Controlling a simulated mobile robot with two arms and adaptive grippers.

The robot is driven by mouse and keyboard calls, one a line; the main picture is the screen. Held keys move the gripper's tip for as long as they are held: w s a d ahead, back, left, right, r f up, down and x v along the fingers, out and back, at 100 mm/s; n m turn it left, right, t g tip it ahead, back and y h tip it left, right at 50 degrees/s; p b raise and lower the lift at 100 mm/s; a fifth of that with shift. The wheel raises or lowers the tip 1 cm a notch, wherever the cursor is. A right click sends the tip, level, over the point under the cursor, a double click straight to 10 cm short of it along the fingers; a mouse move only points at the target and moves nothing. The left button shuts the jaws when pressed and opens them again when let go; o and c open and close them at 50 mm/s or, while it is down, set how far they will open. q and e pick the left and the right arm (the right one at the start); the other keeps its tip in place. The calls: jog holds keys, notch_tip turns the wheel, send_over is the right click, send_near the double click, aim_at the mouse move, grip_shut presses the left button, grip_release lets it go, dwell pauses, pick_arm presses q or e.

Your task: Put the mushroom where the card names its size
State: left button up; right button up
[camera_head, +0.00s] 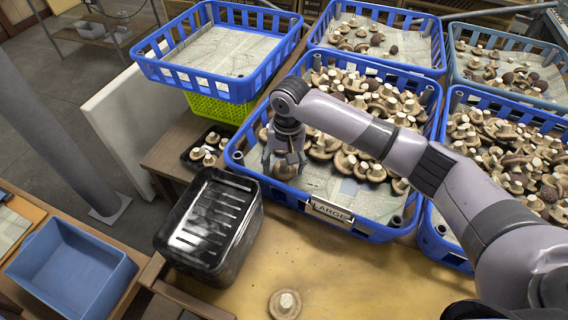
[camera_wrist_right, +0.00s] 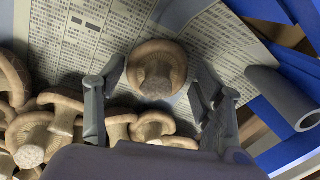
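My right gripper (camera_head: 284,160) is low inside the front left corner of a blue crate (camera_head: 375,230). The card (camera_head: 330,210) on that crate's front reads LARGE. A brown mushroom (camera_head: 284,171) is between the fingertips. In the right wrist view this mushroom (camera_wrist_right: 157,68) shows over newspaper, with the fingers (camera_wrist_right: 158,85) spread on either side and small gaps beside the cap. Whether it rests on the paper is hard to tell. Another mushroom (camera_head: 285,304) sits stem up on the yellow table. My left gripper is not in view.
Several mushrooms (camera_wrist_right: 55,120) lie close beside the fingers. A black box (camera_head: 210,225) stands left of the crate, near a dark tray of mushrooms (camera_head: 205,148). An empty blue crate (camera_head: 215,50) sits on a green one (camera_head: 218,108). More mushroom crates (camera_head: 500,120) stand right. The front table is mostly clear.

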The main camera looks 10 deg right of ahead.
jog(key=o, duration=0.3)
notch_tip(320, 180, up, 12)
jog(key=shift+s+d, duration=0.15)
jog(key=shift+d, duration=0.15)
dwell(0.4)
jog(key=shift+f, duration=0.1)
